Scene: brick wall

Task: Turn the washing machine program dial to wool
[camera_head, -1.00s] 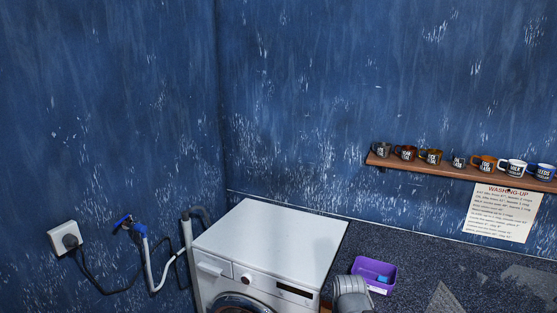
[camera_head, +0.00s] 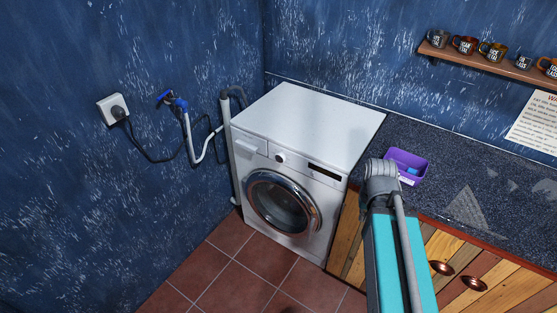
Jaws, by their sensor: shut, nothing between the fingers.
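The white washing machine (camera_head: 305,115) stands in the corner against the blue walls. Its program dial (camera_head: 280,157) is a small round knob on the front panel, between the detergent drawer (camera_head: 248,147) and the dark display (camera_head: 326,173). The dial's markings and pointer are too small to read, so its setting cannot be told. The round door (camera_head: 282,202) below is closed. My gripper is not in view; only a grey joint and teal links of my own arm show at the lower right, in front of the counter.
A dark speckled counter (camera_head: 455,160) over wooden cabinets (camera_head: 490,262) runs right of the machine, with a purple tub (camera_head: 408,165) on it. A mug shelf (camera_head: 490,66) hangs above. A socket (camera_head: 113,108) and hoses are on the left wall. Tiled floor (camera_head: 235,275) before the machine is clear.

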